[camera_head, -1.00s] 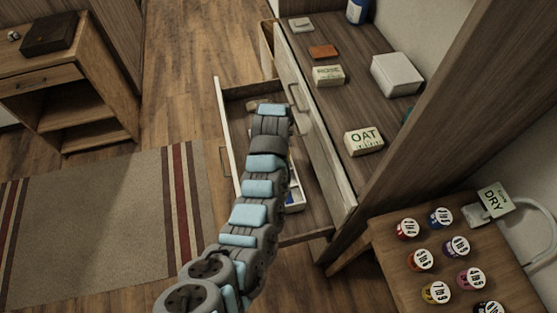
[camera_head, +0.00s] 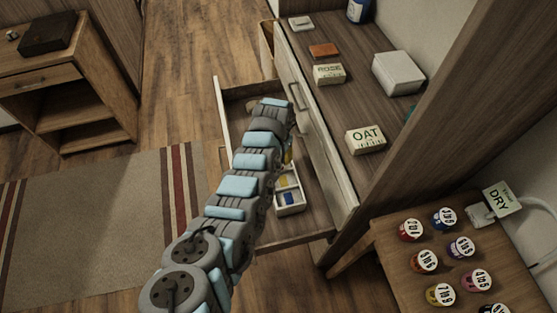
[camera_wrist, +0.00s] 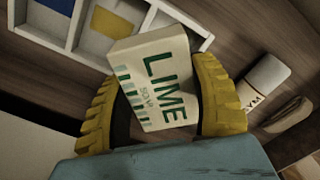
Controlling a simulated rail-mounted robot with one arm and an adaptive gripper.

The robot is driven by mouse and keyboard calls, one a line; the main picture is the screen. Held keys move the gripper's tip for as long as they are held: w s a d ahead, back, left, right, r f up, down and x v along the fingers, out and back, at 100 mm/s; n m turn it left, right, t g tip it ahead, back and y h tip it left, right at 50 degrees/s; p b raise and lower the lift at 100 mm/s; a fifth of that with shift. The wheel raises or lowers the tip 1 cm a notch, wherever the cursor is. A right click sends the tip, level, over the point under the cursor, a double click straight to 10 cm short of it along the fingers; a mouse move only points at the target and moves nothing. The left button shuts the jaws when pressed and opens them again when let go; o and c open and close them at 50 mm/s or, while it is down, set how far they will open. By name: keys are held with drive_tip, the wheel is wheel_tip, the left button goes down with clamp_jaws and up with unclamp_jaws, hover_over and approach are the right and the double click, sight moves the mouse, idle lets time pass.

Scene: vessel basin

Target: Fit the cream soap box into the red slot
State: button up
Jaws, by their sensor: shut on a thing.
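A cream soap box (camera_wrist: 152,78) labelled LIME in green is between the two yellow fingers of my gripper (camera_wrist: 160,85), which is shut on it. The box is tilted in the wrist view. A white divided tray (camera_wrist: 207,38) lies beyond the box; a blue and a yellow compartment show there, and the box hides part of the tray. In the head view the tray (camera_head: 290,211) lies in the open drawer, partly behind my arm. I cannot make out a red slot.
The open drawer (camera_head: 300,232) has a raised front wall on the left. In it, a white bottle (camera_wrist: 266,80) and a brown object (camera_wrist: 287,114) lie right of my gripper. The counter above holds the OAT box (camera_head: 366,139), the ROSE box (camera_head: 329,74) and a white box (camera_head: 398,72).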

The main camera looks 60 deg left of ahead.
drive_tip(key=shift+a+f, duration=0.1)
drive_tip(key=shift+f, duration=0.05)
drive_tip(key=shift+f+b, duration=0.8)
drive_tip(key=shift+f, duration=0.75)
drive_tip(key=shift+w+f, duration=0.1)
drive_tip(key=shift+f, duration=0.05)
drive_tip(key=o, duration=1.2)
drive_tip(key=shift+r+p, duration=0.9)
drive_tip(key=shift+r, duration=1.5)
drive_tip(key=shift+r+p, duration=0.55)
drive_tip(key=shift+r, duration=3.15)
